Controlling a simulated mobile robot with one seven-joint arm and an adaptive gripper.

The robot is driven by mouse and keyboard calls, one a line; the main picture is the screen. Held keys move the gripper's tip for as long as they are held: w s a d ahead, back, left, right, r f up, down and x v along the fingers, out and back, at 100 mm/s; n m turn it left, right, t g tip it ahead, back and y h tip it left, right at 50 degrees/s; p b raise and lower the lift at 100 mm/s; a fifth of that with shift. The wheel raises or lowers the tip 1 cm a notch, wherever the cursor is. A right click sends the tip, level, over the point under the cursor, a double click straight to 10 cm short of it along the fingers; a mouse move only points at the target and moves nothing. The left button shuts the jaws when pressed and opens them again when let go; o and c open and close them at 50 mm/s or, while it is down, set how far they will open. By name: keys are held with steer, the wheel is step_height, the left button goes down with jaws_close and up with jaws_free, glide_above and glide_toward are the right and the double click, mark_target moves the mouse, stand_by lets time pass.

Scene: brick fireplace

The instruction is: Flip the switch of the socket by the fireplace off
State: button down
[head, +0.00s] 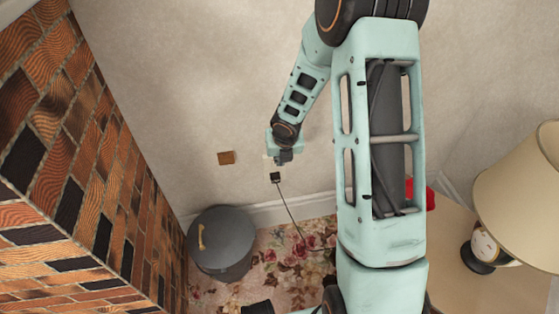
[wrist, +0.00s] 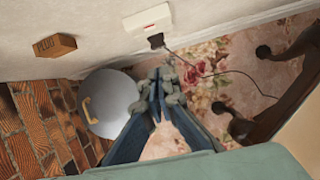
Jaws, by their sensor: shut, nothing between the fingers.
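The white socket (wrist: 148,20) is on the wall at the top of the wrist view, with a small red mark near its lower edge. A black plug (wrist: 156,41) sits at its lower edge, with a dark cord running down to the right. In the head view the socket is mostly hidden behind my gripper (head: 284,158), and the plug (head: 275,177) shows just below. My gripper also shows in the wrist view (wrist: 160,84), its fingertips together and empty, below the socket in the picture and apart from it. The switch position is too small to tell.
A small wooden block (head: 226,158) is on the wall left of the socket. A grey lidded bin (head: 221,245) stands below, beside the brick fireplace (head: 75,150). A lamp (head: 515,185) stands on a table at right. Floral carpet (head: 265,265) covers the floor.

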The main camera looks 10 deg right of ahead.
mark_target(275, 164)
steer(key=shift+s+f+n, duration=0.2)
steer(key=shift+f+n, duration=0.1)
steer(key=shift+f, duration=0.3)
steer(key=w+f+b, duration=0.4)
steer(key=w+f, duration=0.3)
steer(key=f, duration=0.1)
steer(key=shift+w+f+b, duration=0.35)
steer(key=shift+f, duration=0.05)
steer(key=shift+r, duration=0.1)
